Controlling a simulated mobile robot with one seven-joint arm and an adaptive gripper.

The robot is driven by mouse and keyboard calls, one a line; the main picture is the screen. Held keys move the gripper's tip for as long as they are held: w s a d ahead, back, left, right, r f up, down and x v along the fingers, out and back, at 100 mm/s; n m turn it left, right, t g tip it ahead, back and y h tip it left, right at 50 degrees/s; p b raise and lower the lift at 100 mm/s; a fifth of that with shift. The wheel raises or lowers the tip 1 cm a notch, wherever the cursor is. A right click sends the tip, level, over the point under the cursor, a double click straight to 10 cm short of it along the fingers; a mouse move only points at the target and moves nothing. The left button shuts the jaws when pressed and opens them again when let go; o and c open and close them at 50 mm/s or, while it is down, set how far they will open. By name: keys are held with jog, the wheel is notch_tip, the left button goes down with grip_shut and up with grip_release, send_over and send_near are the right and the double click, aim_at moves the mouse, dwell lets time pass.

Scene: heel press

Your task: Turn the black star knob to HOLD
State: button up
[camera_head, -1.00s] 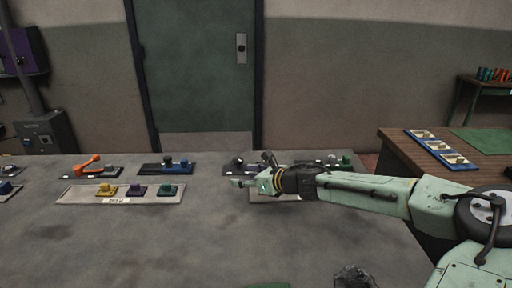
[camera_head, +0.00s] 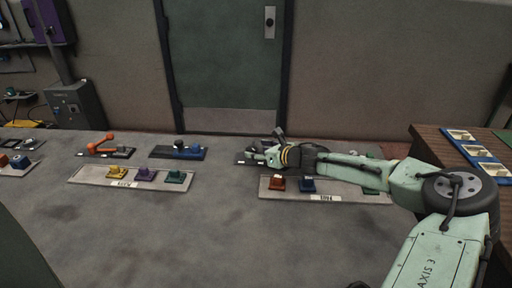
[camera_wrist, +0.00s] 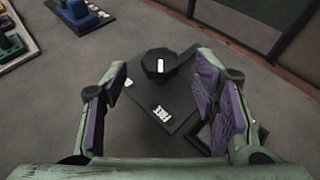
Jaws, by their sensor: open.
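A black knob (camera_wrist: 160,68) with a white mark on its top stands on a dark plate (camera_wrist: 178,108) in the wrist view. The plate carries a white label whose word I cannot read surely. My gripper (camera_wrist: 162,80) is open, with its purple-padded fingers to the left and right of the knob. I see no contact with the knob. In the head view my gripper (camera_head: 255,154) is over the dark plate (camera_head: 241,161) in the back row, and my arm hides most of that plate. The knob cannot be told apart there.
A light tray (camera_head: 268,193) with a red and a blue block lies in front. The front of the grey table is clear.

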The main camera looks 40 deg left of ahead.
aim_at(252, 148)
jog(key=shift+x, duration=1.05)
grip_shut()
